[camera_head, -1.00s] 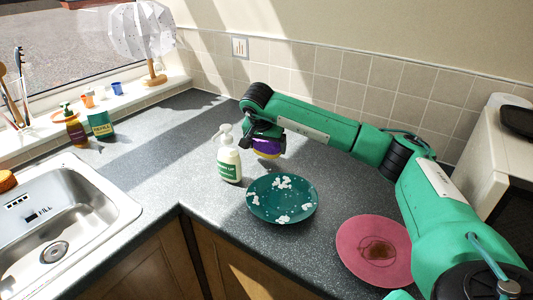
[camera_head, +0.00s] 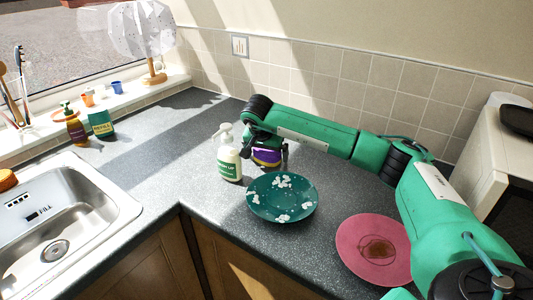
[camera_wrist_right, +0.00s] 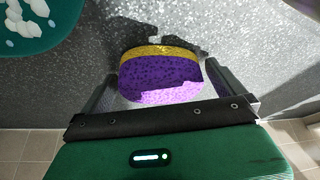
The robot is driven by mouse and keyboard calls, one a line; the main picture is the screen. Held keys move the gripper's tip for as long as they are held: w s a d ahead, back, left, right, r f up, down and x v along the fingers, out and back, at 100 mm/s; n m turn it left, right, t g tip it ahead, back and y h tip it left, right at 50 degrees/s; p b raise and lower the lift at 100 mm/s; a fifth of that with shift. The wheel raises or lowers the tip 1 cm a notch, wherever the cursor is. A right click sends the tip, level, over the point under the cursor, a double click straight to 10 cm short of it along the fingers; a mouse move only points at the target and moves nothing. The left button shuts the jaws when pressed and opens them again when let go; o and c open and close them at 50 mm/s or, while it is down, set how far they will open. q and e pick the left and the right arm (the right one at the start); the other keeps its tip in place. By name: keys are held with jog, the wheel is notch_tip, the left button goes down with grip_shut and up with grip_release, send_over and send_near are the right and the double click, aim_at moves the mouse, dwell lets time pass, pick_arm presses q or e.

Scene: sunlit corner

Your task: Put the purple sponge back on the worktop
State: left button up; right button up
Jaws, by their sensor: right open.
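The purple sponge (camera_head: 267,158) with a yellow layer is on the grey worktop (camera_head: 160,150), behind the green plate and right of the white soap bottle. In the right wrist view the sponge (camera_wrist_right: 160,78) sits between the two fingers, with gaps at its sides. My right gripper (camera_head: 268,150) is open around it and low over the worktop; it also shows in the right wrist view (camera_wrist_right: 160,95). The gripper hides part of the sponge in the head view. My left gripper is not in view.
A green plate (camera_head: 268,205) with white bits stands in front of the sponge. A white pump bottle (camera_head: 228,160) stands close at its left. A pink plate (camera_head: 352,240) with a brown stain lies at right.

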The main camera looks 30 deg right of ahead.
aim_at(266, 151)
jog(key=v, duration=0.4)
jog(key=shift+r, duration=0.35)
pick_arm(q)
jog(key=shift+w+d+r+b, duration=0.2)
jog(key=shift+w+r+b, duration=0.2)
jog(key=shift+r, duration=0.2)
pick_arm(e)
jog(key=v, duration=0.7)
jog(key=shift+r, duration=0.2)
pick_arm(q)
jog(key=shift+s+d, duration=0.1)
pick_arm(e)
jog(key=shift+s+a+r, duration=0.1)
jog(key=shift+s, duration=0.05)
